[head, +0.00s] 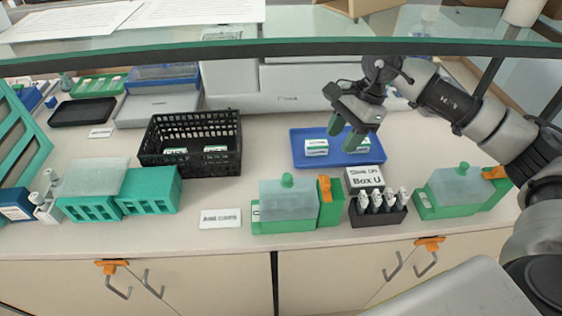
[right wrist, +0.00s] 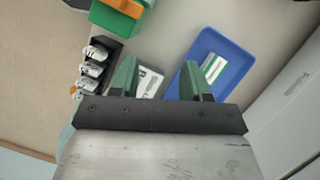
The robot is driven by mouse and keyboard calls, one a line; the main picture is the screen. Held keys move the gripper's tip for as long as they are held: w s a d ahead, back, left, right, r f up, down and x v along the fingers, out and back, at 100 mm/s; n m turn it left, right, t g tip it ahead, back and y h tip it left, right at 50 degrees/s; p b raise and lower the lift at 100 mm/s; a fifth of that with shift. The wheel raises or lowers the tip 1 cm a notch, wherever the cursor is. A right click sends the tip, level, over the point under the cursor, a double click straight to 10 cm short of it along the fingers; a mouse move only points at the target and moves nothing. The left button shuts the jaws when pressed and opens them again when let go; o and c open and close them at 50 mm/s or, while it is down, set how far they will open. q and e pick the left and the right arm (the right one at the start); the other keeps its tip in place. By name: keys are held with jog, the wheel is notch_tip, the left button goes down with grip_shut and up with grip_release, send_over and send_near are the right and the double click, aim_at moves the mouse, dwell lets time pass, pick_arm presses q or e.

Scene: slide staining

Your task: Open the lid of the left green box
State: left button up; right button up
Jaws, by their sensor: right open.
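The left green box (head: 328,212) stands near the front edge of the bench, with a clear greyish lid (head: 287,195) that is closed and carries a green knob. An orange latch (head: 324,188) sits at its right end. Part of this box also shows at the top left of the right wrist view (right wrist: 105,17). My right gripper (head: 344,131) is open and empty, above the blue tray's front area, behind and to the right of the box. Its green fingers are apart in the right wrist view (right wrist: 157,88). My left gripper is not in view.
A black vial rack (head: 376,216) and a Box U label stand just right of the left box; a second green box (head: 424,208) is farther right. The blue tray (head: 301,134), black basket (head: 190,165) and teal racks (head: 152,190) surround it. A glass edge crosses above.

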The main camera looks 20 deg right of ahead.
jog(key=s+a+p, duration=0.2)
jog(key=a, duration=0.3)
jog(key=p, duration=0.2)
send_over(289, 175)
jog(key=d, duration=0.2)
jog(key=shift+w+r, duration=0.1)
jog(key=shift+r, duration=0.15)
jog(key=x, duration=0.4)
jog(key=shift+d+p, duration=0.1)
jog(key=shift+p, duration=0.25)
jog(key=shift+f, duration=0.55)
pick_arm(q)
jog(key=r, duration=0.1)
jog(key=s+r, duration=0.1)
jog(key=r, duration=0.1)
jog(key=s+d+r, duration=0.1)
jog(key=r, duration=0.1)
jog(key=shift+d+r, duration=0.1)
pick_arm(e)
jog(key=shift+a+f, duration=0.1)
jog(key=shift+a, duration=0.1)
grip_shut()
